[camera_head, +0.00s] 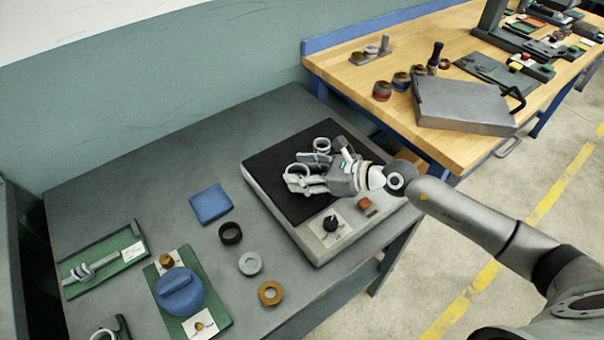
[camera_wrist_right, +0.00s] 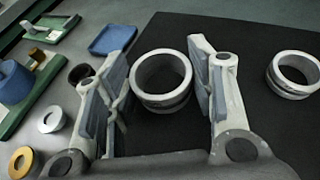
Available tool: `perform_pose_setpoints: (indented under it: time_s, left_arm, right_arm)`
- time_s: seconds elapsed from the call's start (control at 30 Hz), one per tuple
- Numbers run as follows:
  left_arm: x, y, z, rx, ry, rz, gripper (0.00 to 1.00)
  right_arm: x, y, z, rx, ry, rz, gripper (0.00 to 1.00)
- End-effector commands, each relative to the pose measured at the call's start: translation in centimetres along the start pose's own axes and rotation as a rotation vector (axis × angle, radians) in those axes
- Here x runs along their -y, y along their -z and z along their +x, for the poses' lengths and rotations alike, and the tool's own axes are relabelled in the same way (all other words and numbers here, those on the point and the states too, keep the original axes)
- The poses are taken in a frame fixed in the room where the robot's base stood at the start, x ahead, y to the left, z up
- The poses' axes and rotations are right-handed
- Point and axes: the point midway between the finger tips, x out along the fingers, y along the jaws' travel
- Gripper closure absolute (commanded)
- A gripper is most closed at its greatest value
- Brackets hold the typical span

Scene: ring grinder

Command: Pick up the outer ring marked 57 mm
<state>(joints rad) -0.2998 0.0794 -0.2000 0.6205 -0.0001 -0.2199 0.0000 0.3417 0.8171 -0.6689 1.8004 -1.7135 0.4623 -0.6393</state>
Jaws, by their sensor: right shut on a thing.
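A pale metal ring stands between the fingers of my right gripper (camera_head: 308,172). It shows in the head view (camera_head: 290,169) and, larger, in the right wrist view (camera_wrist_right: 161,98). The right gripper is shut on this ring, with a finger on either side, over the black top plate (camera_head: 272,160). A second, smaller-looking metal ring (camera_head: 322,143) sits on the same plate, apart from the gripper, and shows at the right of the wrist view (camera_wrist_right: 289,87). I cannot read a size mark on either ring. My left gripper is not in view.
The plate's grey housing (camera_head: 322,252) carries a black knob (camera_head: 331,223) and a red switch (camera_head: 365,203). A wooden bench with a grey case (camera_head: 463,103) stands at right.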

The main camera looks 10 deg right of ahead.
Motion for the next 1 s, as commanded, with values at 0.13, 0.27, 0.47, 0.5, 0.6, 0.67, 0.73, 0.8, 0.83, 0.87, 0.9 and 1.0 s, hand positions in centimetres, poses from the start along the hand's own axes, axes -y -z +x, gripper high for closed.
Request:
perform_pose_setpoints:
  time_s: [0.13, 0.27, 0.47, 0.5, 0.6, 0.67, 0.73, 0.8, 0.83, 0.87, 0.9, 1.0]
  left_arm:
    - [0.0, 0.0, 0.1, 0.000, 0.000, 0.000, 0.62]
    - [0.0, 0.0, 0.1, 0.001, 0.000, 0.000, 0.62]
    - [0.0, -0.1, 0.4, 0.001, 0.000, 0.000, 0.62]
    - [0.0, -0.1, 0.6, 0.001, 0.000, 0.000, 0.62]
    - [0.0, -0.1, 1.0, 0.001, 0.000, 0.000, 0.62]
    - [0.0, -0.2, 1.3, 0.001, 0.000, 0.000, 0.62]
    - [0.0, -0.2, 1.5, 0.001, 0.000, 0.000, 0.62]
    - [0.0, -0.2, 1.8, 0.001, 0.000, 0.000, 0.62]
    - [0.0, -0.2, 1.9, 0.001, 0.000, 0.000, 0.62]
    - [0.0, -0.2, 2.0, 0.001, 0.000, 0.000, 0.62]
    - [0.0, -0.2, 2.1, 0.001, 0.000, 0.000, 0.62]
    - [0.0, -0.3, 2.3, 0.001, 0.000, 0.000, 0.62]
  right_arm:
    - [0.0, -1.9, -0.7, 0.004, 0.000, -0.006, 0.79]
    - [-0.4, -3.1, -2.5, 0.001, 0.001, -0.005, 0.79]
    - [-1.6, -5.1, -6.3, -0.002, 0.001, -0.007, 0.79]
    - [-1.9, -5.6, -7.1, -0.001, 0.001, -0.007, 0.79]
    - [-2.5, -5.6, -8.7, -0.005, 0.001, -0.004, 0.79]
    - [-3.0, -5.7, -9.6, -0.004, 0.000, -0.005, 0.79]
    - [-3.2, -5.8, -10.6, -0.004, 0.001, -0.003, 0.79]
    - [-3.6, -5.8, -11.4, -0.004, 0.001, -0.004, 0.79]
    - [-3.8, -5.8, -11.8, -0.005, 0.000, -0.003, 0.79]
    - [-4.0, -5.9, -12.1, -0.005, -0.002, -0.005, 0.79]
    - [-4.0, -5.9, -12.5, -0.006, 0.001, -0.004, 0.79]
    - [-4.4, -6.0, -13.4, -0.005, 0.002, -0.003, 0.79]
